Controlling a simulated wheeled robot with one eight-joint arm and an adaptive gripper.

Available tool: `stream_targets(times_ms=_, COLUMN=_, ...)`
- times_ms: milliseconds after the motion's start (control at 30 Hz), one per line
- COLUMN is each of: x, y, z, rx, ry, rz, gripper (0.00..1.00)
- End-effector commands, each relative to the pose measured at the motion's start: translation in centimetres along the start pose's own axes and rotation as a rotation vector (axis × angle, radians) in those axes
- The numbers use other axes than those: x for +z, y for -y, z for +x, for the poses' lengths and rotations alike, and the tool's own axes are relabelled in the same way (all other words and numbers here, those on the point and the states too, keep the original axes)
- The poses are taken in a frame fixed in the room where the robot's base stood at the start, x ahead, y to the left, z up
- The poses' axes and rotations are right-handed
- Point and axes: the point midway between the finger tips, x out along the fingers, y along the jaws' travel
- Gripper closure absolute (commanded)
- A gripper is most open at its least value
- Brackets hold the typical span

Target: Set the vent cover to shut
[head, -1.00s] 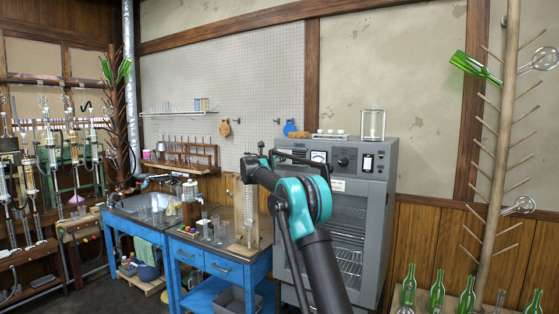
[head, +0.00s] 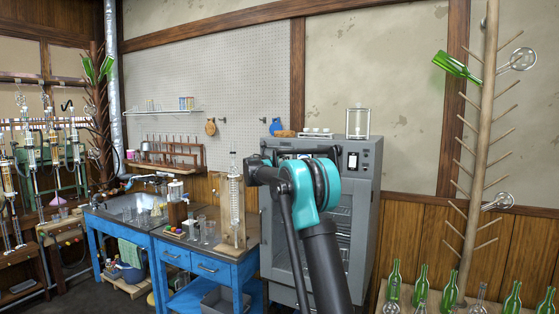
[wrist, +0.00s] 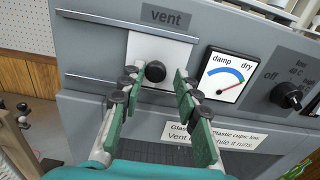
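The vent cover (wrist: 143,47) is a white plate with a round black knob (wrist: 155,71), set between two horizontal metal rails under the "vent" label (wrist: 168,17) in the wrist view. I cannot tell whether either finger touches the knob. In the head view my arm hides the cover and the gripper's fingers.
The grey cabinet (head: 366,200) carries the vent. A damp/dry dial (wrist: 226,78) and a black off knob (wrist: 287,95) sit right of the cover. A glass-sided case (head: 358,122) stands on top of the cabinet. A blue bench (head: 205,268) with glassware stands to the left.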

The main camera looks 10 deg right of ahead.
Motion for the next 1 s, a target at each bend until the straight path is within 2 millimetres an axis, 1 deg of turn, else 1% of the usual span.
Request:
stream_targets(times_ms=33, x=0.0, y=0.1, z=0.1, rx=-0.001, ry=0.0, rz=0.0, gripper=0.61)
stream_targets(times_ms=67, x=0.0, y=0.1, z=0.1, rx=-0.001, ry=0.0, rz=0.0, gripper=0.58)
stream_targets(times_ms=333, x=0.1, y=-0.1, z=0.0, rx=0.002, ry=0.001, rz=-0.001, gripper=0.58)
stream_targets(times_ms=467, x=0.1, y=-0.2, z=-0.7, rx=0.004, ry=0.001, rz=-0.001, gripper=0.58)
stream_targets(times_ms=567, x=0.1, y=-0.2, z=-2.1, rx=0.005, ry=0.001, rz=-0.001, gripper=0.58)
stream_targets(times_ms=800, x=0.0, y=-0.1, z=-7.0, rx=0.005, ry=0.001, rz=-0.001, gripper=0.58)
stream_targets(times_ms=1000, x=0.0, y=-0.1, z=-10.3, rx=0.003, ry=0.001, rz=-0.001, gripper=0.58)
